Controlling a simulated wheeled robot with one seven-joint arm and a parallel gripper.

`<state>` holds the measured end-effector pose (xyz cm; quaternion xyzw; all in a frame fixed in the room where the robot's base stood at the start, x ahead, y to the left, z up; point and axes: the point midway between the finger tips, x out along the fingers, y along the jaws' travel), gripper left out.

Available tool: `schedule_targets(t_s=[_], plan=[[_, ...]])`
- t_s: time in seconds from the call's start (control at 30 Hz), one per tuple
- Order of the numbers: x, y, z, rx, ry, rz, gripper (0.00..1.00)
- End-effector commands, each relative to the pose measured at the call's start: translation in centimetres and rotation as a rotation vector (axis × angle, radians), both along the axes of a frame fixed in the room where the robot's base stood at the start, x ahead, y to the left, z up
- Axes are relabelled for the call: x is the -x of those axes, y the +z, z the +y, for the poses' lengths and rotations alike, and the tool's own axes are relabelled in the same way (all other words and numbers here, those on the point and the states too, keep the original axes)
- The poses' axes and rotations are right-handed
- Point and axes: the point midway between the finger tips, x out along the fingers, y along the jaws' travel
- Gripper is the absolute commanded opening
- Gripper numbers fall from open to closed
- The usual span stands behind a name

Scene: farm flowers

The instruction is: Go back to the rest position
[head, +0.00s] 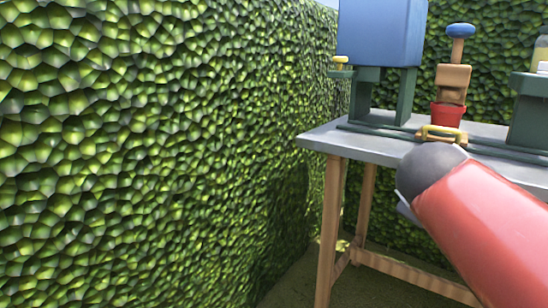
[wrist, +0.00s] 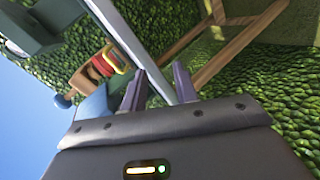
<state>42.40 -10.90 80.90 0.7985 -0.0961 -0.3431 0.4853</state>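My gripper (wrist: 158,82) shows in the wrist view with its two dark fingers apart and nothing between them but the view of the table edge behind. In the head view my red arm with its dark grey joint reaches in from the lower right, in front of the table's near edge. The gripper itself is mostly hidden behind the arm there. No object is held.
A grey-topped wooden table (head: 322,137) carries a blue block (head: 380,30) on a green stand (head: 406,95), a red pot (head: 447,114) under brown pieces (head: 453,80), and a yellow piece (head: 436,130). A leafy hedge (head: 150,150) fills the left.

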Motion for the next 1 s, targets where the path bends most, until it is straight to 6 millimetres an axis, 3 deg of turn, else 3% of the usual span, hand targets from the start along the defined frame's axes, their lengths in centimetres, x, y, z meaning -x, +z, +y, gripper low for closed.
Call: schedule_targets(t_s=[0.17, 0.5, 0.67, 1.0], plan=[[3.7, -3.4, 2.2, -0.267, -0.065, 0.047, 0.3], [13.4, -12.0, 9.6, -0.885, -0.305, 0.213, 0.3], [14.9, -13.4, 10.9, -0.976, -0.352, 0.243, 0.3], [14.8, -13.5, 10.9, -0.978, -0.352, 0.244, 0.3]])
